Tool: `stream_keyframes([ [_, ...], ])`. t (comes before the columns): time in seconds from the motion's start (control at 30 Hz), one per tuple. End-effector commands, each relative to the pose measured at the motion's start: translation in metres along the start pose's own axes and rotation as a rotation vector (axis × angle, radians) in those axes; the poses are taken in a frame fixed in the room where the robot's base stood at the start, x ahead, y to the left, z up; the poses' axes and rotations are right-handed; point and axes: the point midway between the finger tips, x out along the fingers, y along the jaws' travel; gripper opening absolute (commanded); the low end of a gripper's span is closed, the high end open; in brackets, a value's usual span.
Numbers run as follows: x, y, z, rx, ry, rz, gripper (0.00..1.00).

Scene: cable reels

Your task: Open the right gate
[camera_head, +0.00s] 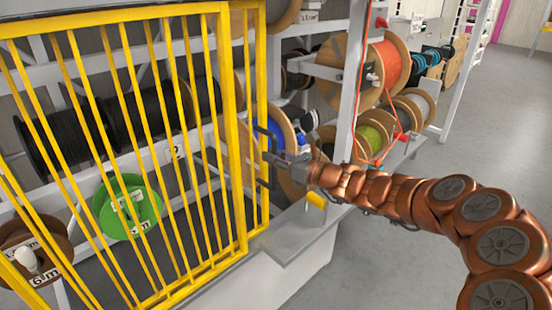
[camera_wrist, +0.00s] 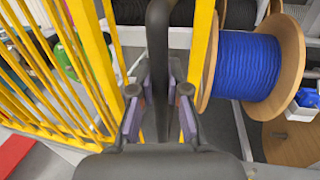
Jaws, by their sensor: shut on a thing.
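The gate (camera_head: 231,150) is a yellow barred frame that fills the left of the head view, in front of the shelves. A dark upright handle (camera_head: 265,182) sits at its right edge. My gripper (camera_head: 272,158) reaches in from the right and is at this handle. In the wrist view the dark handle (camera_wrist: 158,45) runs between the two fingers of my gripper (camera_wrist: 160,105), which are shut on it. Yellow bars (camera_wrist: 200,50) stand on both sides of it. I cannot tell whether the gate is slightly ajar.
Behind the gate are black cable reels and a green reel (camera_head: 128,207). A blue cable reel (camera_wrist: 248,66) is close to the right of my gripper. An orange reel (camera_head: 388,68) stands beyond a white post (camera_head: 350,80). A grey ledge (camera_head: 300,232) lies below my gripper. The floor at right is clear.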

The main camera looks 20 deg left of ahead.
Motion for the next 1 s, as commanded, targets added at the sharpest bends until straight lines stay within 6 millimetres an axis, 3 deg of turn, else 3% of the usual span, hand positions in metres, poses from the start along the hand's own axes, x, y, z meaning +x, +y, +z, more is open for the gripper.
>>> stream_keyframes([
  [0.07,-0.003,-0.004,-0.001,0.0,0.003,-0.009,0.0],
  [0.1,-0.004,-0.005,-0.002,0.0,0.003,-0.01,0.19],
  [0.3,-0.004,-0.005,-0.002,0.001,0.003,-0.01,0.4],
  [0.67,-0.004,-0.003,-0.002,0.001,0.002,-0.006,0.41],
  [1.0,-0.041,-0.003,0.0,0.001,0.001,-0.009,0.41],
])
